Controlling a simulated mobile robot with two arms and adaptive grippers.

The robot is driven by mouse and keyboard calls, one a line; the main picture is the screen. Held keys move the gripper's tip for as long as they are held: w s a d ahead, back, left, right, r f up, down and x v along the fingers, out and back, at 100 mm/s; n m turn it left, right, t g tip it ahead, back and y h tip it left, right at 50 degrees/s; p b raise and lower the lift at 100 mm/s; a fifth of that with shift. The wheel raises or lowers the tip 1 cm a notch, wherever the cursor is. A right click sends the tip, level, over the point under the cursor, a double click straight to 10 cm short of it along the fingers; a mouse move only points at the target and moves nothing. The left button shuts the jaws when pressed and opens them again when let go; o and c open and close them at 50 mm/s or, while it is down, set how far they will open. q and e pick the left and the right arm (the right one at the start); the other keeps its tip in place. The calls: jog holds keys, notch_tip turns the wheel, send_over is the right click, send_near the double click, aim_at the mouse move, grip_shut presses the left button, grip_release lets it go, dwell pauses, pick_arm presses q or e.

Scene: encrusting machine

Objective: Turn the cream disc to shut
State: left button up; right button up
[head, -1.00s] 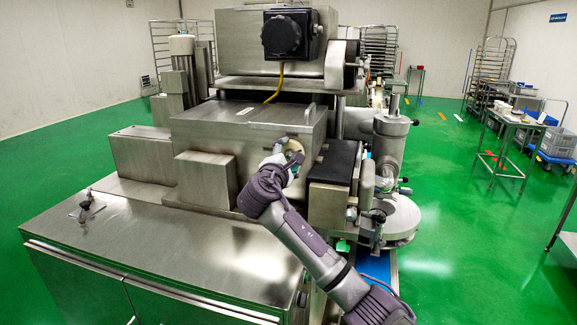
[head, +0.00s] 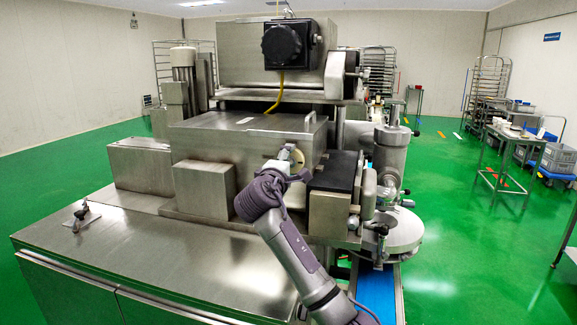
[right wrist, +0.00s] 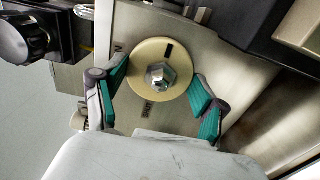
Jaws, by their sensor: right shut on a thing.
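The cream disc (right wrist: 153,56) is on the metal side of the machine in the right wrist view. It has a shiny hex nut (right wrist: 160,76) at its centre and a short black mark near its upper right edge. In the head view only part of the disc (head: 299,155) shows, beyond my gripper. My right gripper (right wrist: 160,80) is shut on the disc, with its green-padded fingers at the disc's left and lower right edges. The right gripper (head: 287,160) partly hides the disc in the head view. My left gripper is in neither view.
A black box (head: 336,171) sticks out just right of the disc. The steel cabinet top (head: 150,245) lies below and left, with a small lever (head: 82,214). A round plate (head: 393,232) and blue belt (head: 376,290) are at the right.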

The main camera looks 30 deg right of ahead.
jog(key=shift+f, duration=0.1)
jog(key=o, duration=1.2)
jog(key=v, duration=1.2)
